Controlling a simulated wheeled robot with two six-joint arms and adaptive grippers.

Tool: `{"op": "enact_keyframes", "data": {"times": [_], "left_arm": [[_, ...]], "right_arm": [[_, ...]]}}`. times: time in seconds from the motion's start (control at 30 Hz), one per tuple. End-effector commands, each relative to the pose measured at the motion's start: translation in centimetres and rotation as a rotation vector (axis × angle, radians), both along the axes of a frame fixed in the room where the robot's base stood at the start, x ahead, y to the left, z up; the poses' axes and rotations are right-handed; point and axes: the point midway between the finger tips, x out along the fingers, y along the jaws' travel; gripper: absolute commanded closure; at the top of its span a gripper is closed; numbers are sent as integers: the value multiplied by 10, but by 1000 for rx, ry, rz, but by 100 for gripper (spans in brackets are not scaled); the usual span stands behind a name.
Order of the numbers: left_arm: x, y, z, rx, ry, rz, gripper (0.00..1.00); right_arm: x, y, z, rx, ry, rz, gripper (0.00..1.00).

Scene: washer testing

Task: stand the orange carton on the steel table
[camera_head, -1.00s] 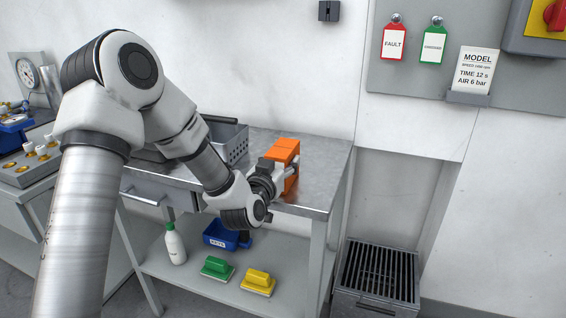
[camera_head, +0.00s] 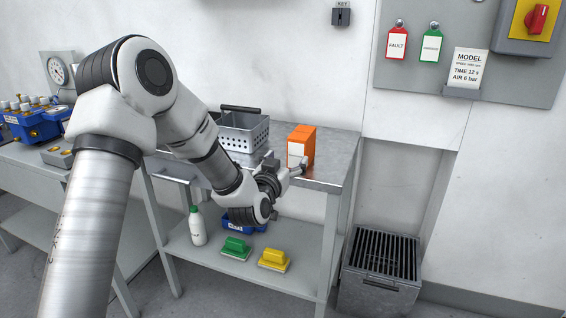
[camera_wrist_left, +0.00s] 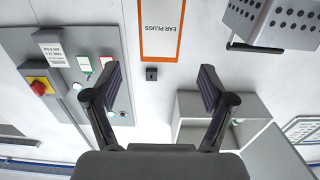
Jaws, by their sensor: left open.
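The orange carton (camera_head: 308,144) stands upright on the steel table (camera_head: 338,158), near its right end. Its white front panel faces my left gripper (camera_head: 296,170), which is open and empty, a little in front of the carton. In the left wrist view the carton (camera_wrist_left: 174,48) appears upside down with the words EAR PLUGS, beyond the open fingertips (camera_wrist_left: 160,76). The fingers are apart from it, with a clear gap between them. My right gripper is not in view.
A perforated metal basket (camera_head: 243,132) stands on the table left of the carton. The lower shelf holds a white bottle (camera_head: 198,228), a green block (camera_head: 236,247) and a yellow block (camera_head: 275,258). A grated metal box (camera_head: 381,270) stands to the right. The table's right end is bare.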

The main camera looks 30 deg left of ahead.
Motion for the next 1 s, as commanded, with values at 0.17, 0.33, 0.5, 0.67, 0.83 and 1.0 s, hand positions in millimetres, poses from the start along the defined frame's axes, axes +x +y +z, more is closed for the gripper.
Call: {"op": "enact_keyframes", "data": {"times": [0.17,0.33,0.5,0.67,0.83,1.0], "left_arm": [[-4,-14,-41,-13,97,-29,18],[-62,-63,-192,-69,491,-114,18],[-201,-109,-339,-145,1004,-164,18],[-338,-131,-403,-191,1403,-158,18],[-396,-136,-414,-205,1563,-143,18],[-396,-136,-414,-207,1564,-142,18]], "right_arm": [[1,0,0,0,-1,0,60],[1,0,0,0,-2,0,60],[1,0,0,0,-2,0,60],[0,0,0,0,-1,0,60],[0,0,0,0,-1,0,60],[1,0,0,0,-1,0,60]]}}
